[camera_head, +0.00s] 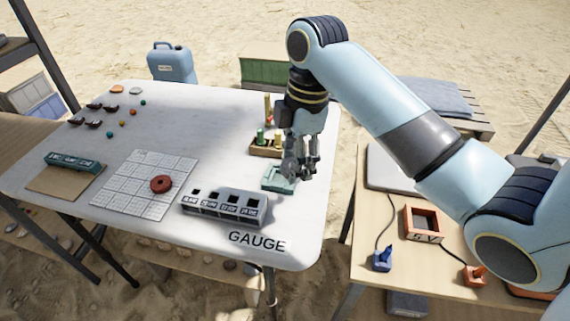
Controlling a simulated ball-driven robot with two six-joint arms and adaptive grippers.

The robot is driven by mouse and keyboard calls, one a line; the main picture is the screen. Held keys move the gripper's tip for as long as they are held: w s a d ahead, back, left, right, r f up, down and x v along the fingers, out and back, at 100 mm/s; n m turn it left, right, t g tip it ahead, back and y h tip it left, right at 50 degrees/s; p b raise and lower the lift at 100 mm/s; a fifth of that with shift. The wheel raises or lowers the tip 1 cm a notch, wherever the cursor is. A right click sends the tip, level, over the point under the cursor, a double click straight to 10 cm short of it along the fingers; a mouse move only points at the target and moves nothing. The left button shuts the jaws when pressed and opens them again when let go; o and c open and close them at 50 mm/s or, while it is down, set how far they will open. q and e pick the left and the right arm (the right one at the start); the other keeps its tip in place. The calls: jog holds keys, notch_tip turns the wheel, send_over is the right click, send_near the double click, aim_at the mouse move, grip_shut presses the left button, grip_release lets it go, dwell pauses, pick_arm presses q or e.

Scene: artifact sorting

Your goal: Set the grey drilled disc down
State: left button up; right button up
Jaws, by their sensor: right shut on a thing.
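My right gripper (300,165) comes down over the right part of the white table, just above and beside a small teal device (278,183). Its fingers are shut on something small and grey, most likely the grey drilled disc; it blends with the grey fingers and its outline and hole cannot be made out. I cannot tell whether it touches the teal device. My left gripper is not in view.
The white table (215,115) bears a gridded mat (125,190) with a red holed disc (161,184), a grey slotted gauge block (225,207), a wooden tray of coloured pegs (262,150) and a teal box (75,162). The table's middle is clear.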

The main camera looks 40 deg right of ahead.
jog(key=w+d+f, duration=0.1)
jog(key=w, duration=0.1)
jog(key=w+d+f+b, duration=0.1)
jog(key=w+f, duration=0.1)
jog(key=w, duration=0.1)
jog(key=w+f, duration=0.2)
jog(key=w, duration=0.1)
jog(key=shift+d+f, duration=0.15)
jog(key=shift+d, duration=0.25)
jog(key=shift+w+f, duration=0.2)
jog(key=shift+d+f+b, duration=0.1)
jog(key=shift+f+b, duration=0.35)
jog(key=shift+f, duration=1.4)
jog(key=shift+f, duration=0.55)
jog(key=shift+s, duration=0.1)
